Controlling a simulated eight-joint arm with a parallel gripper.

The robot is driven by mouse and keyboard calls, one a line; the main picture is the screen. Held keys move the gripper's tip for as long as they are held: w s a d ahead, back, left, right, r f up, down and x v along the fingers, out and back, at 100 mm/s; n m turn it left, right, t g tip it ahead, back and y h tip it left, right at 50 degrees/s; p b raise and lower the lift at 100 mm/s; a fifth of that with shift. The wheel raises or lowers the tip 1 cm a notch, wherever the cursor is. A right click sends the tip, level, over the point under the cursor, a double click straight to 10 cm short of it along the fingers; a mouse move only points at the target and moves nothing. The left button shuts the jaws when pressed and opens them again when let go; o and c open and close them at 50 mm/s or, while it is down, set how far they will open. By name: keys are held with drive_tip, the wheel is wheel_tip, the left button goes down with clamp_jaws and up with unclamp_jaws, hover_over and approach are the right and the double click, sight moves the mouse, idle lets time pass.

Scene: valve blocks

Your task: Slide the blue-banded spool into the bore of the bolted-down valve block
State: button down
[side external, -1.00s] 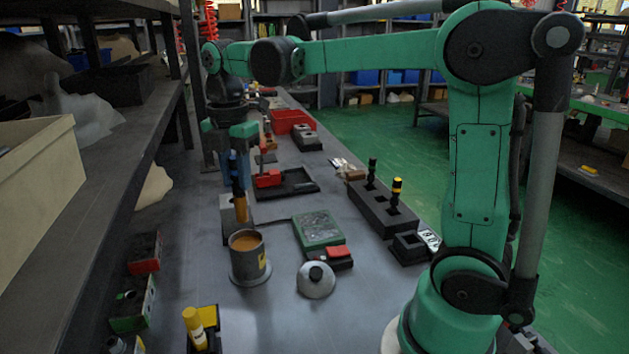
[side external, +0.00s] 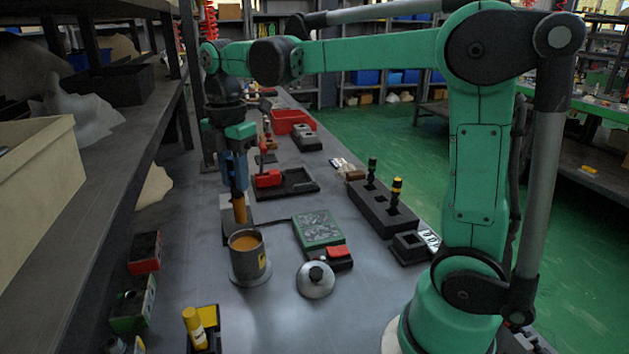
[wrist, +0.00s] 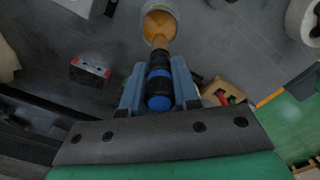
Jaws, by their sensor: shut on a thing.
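My gripper (side external: 238,178) points down with its blue fingers shut on the blue-banded spool (side external: 240,208). In the wrist view, my gripper (wrist: 160,88) clasps the black spool (wrist: 159,77) with its blue bands and blue end cap. The spool's far end is tan-orange. It is over or just at the mouth of a grey cup (side external: 249,267) with orange contents, also in the wrist view (wrist: 149,10); I cannot tell whether the tip is inside. A grey block stands behind the spool, mostly hidden. I cannot tell surely which block is the bolted-down valve block.
A dark rack (side external: 366,208) holds upright black and yellow-banded pieces on the right. A green-framed pad (side external: 318,229) and a round silver lid (side external: 316,287) lie right of the cup. Red and green blocks (side external: 146,248) line the left. Shelving bounds the left side.

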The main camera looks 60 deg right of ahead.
drive_tip(key=m, duration=0.2)
drive_tip(key=a+m, duration=0.1)
drive_tip(key=m, duration=0.1)
drive_tip(key=s+d+r+m, duration=0.1)
drive_tip(key=d+r+m, duration=0.1)
drive_tip(key=d+m, duration=0.45)
drive_tip(key=s+d+r+m, duration=0.1)
drive_tip(key=d+r+m, duration=0.25)
drive_tip(key=d, duration=0.65)
drive_tip(key=s+d+r+n, duration=0.3)
drive_tip(key=s+d, duration=1)
drive_tip(key=d, duration=0.1)
drive_tip(key=shift+s+d+n, duration=0.3)
drive_tip(key=shift+s, duration=0.05)
